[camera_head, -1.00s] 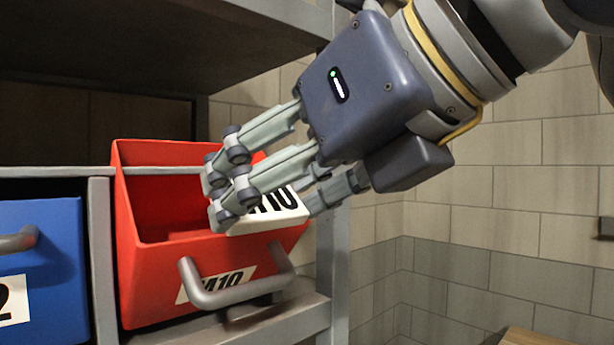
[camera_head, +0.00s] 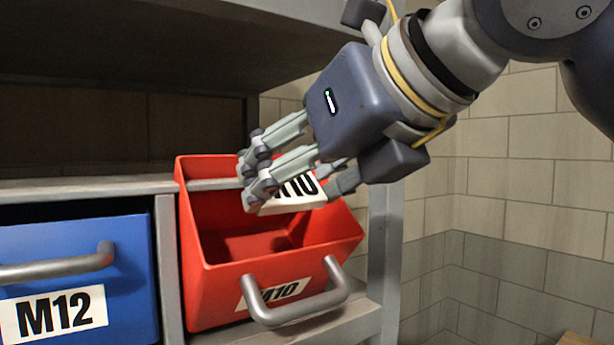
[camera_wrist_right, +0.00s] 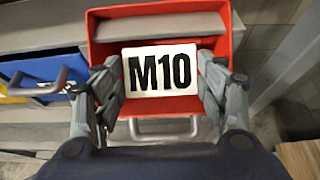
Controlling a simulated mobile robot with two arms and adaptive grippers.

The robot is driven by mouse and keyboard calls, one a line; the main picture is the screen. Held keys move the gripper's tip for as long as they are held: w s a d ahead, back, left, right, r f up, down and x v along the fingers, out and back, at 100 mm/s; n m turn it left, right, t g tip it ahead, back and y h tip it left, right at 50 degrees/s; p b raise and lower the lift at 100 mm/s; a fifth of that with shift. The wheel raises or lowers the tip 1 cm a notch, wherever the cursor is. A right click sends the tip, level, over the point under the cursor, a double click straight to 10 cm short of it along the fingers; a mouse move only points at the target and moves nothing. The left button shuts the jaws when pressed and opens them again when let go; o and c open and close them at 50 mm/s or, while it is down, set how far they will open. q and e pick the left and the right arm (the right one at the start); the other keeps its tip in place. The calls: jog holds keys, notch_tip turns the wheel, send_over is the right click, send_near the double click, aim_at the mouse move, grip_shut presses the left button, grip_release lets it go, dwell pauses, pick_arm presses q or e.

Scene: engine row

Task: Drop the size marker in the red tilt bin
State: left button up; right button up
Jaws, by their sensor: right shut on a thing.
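The size marker (camera_head: 297,194) is a white block with black "M10" print. It also shows in the right wrist view (camera_wrist_right: 160,70), between the fingers. My right gripper (camera_head: 258,180) is shut on the marker and holds it over the open mouth of the red tilt bin (camera_head: 275,258). The bin is tipped forward, with a grey handle and an "M10" label partly behind that handle. In the right wrist view the bin's red rim (camera_wrist_right: 238,28) frames the marker. The bin's inside that shows looks empty. My left gripper is in neither view.
A blue bin (camera_head: 130,290) labelled "M12" stands left of the red one, past a grey shelf divider (camera_head: 167,270). A shelf board (camera_head: 130,50) hangs above. A grey post (camera_head: 385,240) stands right of the red bin. A tiled wall is at the right.

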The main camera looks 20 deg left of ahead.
jog(key=o, duration=1.1)
jog(key=shift+o, duration=0.2)
jog(key=shift+r, duration=0.1)
jog(key=v, duration=1.1)
jog(key=shift+s+d, duration=0.25)
jog(key=shift+d, duration=0.05)
jog(key=shift+r, duration=0.1)
